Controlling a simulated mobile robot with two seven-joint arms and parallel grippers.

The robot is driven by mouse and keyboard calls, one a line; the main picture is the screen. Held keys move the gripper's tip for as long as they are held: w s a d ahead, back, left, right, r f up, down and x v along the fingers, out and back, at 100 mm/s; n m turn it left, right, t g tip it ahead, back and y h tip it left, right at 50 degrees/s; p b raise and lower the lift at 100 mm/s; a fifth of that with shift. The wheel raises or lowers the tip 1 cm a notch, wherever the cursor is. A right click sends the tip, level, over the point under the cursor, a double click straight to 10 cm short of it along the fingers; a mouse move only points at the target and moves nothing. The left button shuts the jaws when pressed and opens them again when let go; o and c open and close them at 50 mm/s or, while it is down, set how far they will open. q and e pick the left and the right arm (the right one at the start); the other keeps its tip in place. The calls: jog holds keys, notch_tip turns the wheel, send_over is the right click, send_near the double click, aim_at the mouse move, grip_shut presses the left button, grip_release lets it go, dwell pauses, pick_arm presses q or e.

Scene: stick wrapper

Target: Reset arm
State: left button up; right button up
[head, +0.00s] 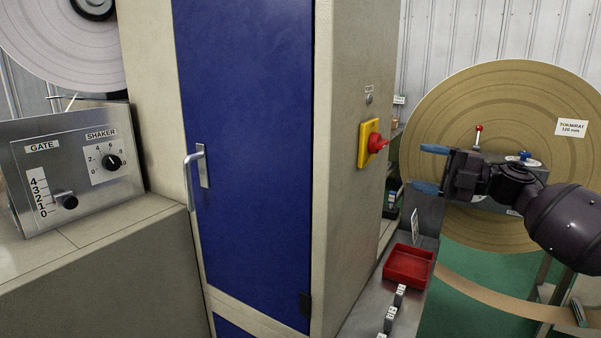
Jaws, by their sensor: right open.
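My right gripper (428,169) shows at the right of the head view, on a dark arm that comes in from the right edge. Its two blue-tipped fingers are spread apart and point left, with nothing between them. It is in front of the large brown reel (470,100). A red rotary switch (376,143) on a yellow plate is to the left of the fingers, on the cabinet's side. My left gripper is not in the view.
A tall cabinet with a blue door (250,120) fills the middle. A metal control box (75,165) with gate and shaker controls stands at left. A red tray (409,265) and small numbered blocks (390,318) sit below the gripper on a grey ledge. A brown strip (500,298) runs at lower right.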

jog(key=s+a+f+m+t+h, duration=0.1)
jog(key=a+f+m+t+h, duration=0.1)
jog(key=f+m+t, duration=0.4)
jog(key=s+a+f+m+t+h, duration=0.1)
jog(key=a+f+m+t+h, duration=0.2)
jog(key=f+m, duration=0.45)
jog(key=s+d+f+m+t+h, duration=0.1)
jog(key=s+f+m+h, duration=0.4)
jog(key=f, duration=0.2)
jog(key=s+d+f+m+t+h, duration=0.1)
jog(key=s+d+f+m+h, duration=0.1)
jog(key=s+f+m+h, duration=0.45)
jog(key=s+d+f+m+g+h, duration=0.1)
jog(key=s+f+m+g, duration=0.4)
jog(key=s, duration=1)
jog(key=s+d+f+m+g+h, duration=0.15)
jog(key=s+f+g, duration=0.6)
jog(key=s, duration=0.75)
jog(key=w+f+t, duration=0.7)
jog(key=f, duration=0.3)
jog(key=shift+w+a+f+n, duration=0.15)
jog(key=shift+a+f+n, duration=0.1)
jog(key=shift+a+n, duration=0.2)
